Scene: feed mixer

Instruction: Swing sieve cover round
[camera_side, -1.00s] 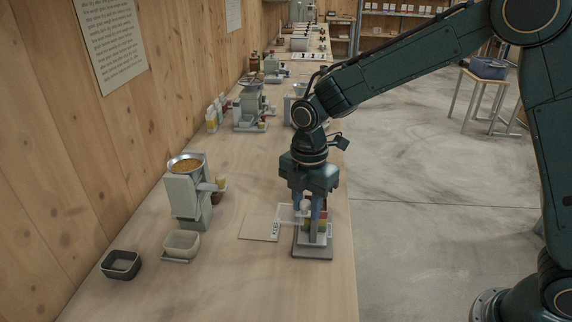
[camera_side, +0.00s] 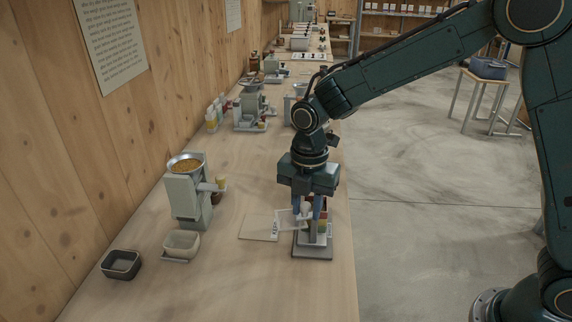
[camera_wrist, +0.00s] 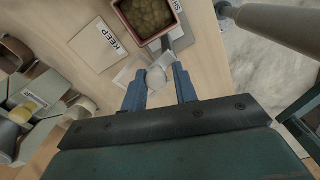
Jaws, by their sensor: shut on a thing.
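The sieve stand (camera_side: 313,250) has a grey base near the front right of the bench. Its red-rimmed square box (camera_wrist: 150,33) holds brown-green pellets and shows at the top of the wrist view, uncovered in the part I see. The clear sieve cover (camera_side: 287,221) sticks out to the left of the stand in the side view; it also shows faintly in the wrist view (camera_wrist: 128,70). My gripper (camera_side: 306,209) points down over the stand. In the wrist view, its blue fingers are around the pale round knob (camera_wrist: 156,78) of the cover.
A flat plate marked KEEP (camera_side: 258,228) lies left of the stand, close to the cover. A grey mill (camera_side: 186,195) with a grain-filled hopper stands further left. A pale bin (camera_side: 181,243) and a dark tray (camera_side: 121,264) are at the front left. Bare bench lies in front.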

